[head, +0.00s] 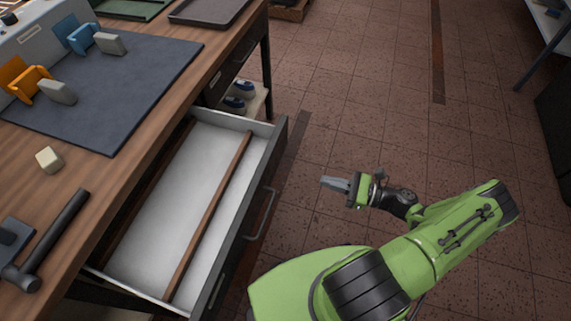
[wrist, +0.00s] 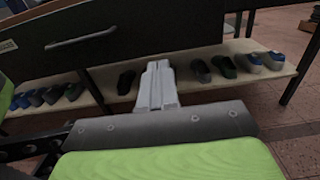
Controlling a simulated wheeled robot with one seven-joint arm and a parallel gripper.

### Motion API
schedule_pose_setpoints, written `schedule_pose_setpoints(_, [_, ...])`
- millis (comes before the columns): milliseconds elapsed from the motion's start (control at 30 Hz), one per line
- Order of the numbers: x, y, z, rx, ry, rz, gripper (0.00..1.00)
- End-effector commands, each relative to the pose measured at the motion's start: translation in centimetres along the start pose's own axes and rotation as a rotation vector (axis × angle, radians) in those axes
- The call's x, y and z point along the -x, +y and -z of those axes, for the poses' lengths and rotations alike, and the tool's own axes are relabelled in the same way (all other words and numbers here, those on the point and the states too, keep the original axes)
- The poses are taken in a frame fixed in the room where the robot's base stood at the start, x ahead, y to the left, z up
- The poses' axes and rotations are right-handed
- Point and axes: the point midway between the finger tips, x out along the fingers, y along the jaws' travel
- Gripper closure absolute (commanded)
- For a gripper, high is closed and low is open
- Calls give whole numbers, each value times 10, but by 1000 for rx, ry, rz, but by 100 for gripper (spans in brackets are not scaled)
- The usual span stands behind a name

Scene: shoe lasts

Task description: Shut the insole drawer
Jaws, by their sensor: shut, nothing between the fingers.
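The insole drawer (head: 184,204) is pulled well out from under the workbench in the head view. Its inside is white and looks empty, with a brown divider strip running along it. Its dark front (head: 246,206) carries a metal bar handle (head: 262,214). My gripper (head: 327,183) is shut and empty, out over the floor to the right of the drawer front, apart from it. In the wrist view my gripper (wrist: 157,75) shows its fingers together, with a dark drawer front (wrist: 130,30) and a handle (wrist: 82,38) beyond.
A wooden workbench (head: 120,190) holds a dark mat (head: 140,75), a hammer (head: 52,235) and a small pale block (head: 49,160). Below it, a shelf (wrist: 225,85) carries several shoes.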

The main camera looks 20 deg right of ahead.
Motion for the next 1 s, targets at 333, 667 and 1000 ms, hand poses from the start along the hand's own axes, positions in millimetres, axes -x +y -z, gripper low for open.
schedule_pose_setpoints(333, [-72,2,-1,1,2,-10,100])
schedule_pose_setpoints(667, [-129,2,0,2,4,-8,100])
schedule_pose_setpoints(1000, [-135,2,-1,2,5,-7,100])
